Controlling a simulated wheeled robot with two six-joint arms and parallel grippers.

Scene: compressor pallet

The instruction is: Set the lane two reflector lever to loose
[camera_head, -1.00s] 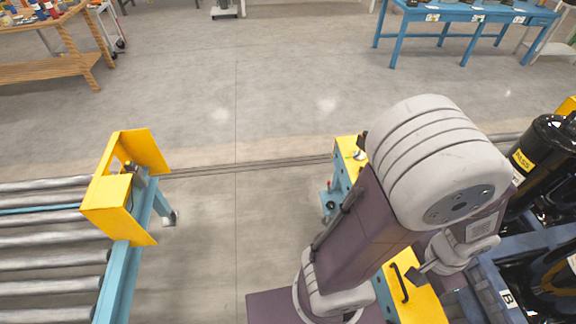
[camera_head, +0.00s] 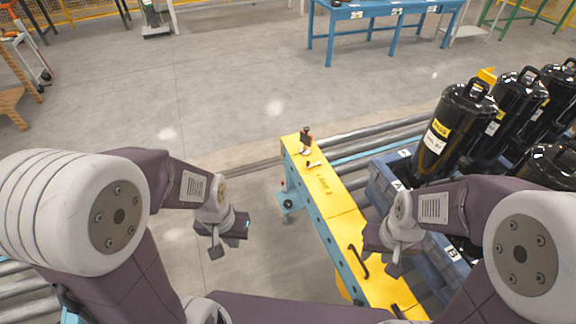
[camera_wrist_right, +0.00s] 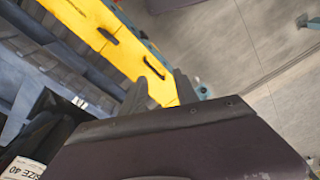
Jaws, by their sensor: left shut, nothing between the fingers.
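The yellow lane beam marked LANE 2 (camera_head: 323,184) runs along the middle of the head view. At its far end stands a small upright dark-and-orange fitting (camera_head: 305,140), with a small dark-tipped lever (camera_head: 312,164) just in front of it. Which setting the lever is in is too small to tell. My left gripper (camera_head: 217,252) is shut and empty, in the air left of the beam, apart from the lever. My right gripper (camera_head: 393,268) is over the beam's near right side; in the right wrist view its two grey fingers (camera_wrist_right: 160,90) stand apart with nothing between them.
A black handle (camera_head: 358,262) sits on the near part of the beam. Black cylinders (camera_head: 445,130) stand on a dark blue pallet (camera_head: 385,182) to the right. Rollers (camera_head: 370,137) lie behind the beam. Clear floor (camera_head: 220,90) lies to the left and beyond.

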